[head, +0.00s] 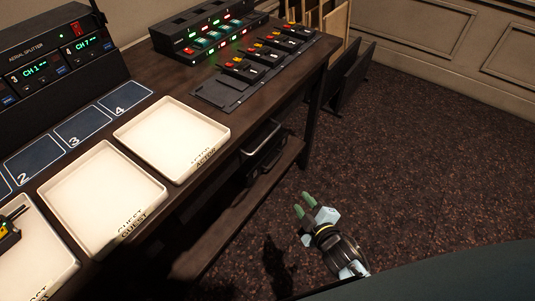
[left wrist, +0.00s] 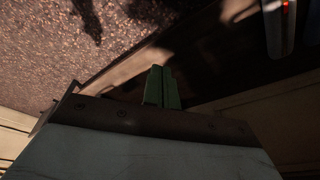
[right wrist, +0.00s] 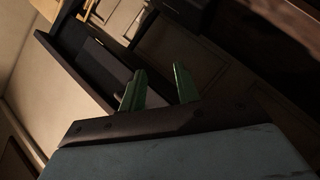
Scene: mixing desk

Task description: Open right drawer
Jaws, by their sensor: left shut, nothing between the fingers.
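No drawer can be made out for certain; the desk's front below the top is mostly in shadow in the head view. The dark wooden desk (head: 262,103) runs from lower left to upper right. My right gripper (head: 303,204) is open and empty, over the carpet to the right of the desk and apart from it. Its two green fingers also show spread in the right wrist view (right wrist: 158,88). My left gripper (left wrist: 163,88) is shut and empty in the left wrist view, its green fingers together. It is outside the head view.
A black case (head: 263,148) sits beneath the desktop, above a lower shelf (head: 240,212). White trays, one an actor tray (head: 172,138), and a charger rack (head: 210,32) stand on top. Dark panels (head: 348,82) lean beyond the desk's far end. Carpet (head: 420,130) at right is clear.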

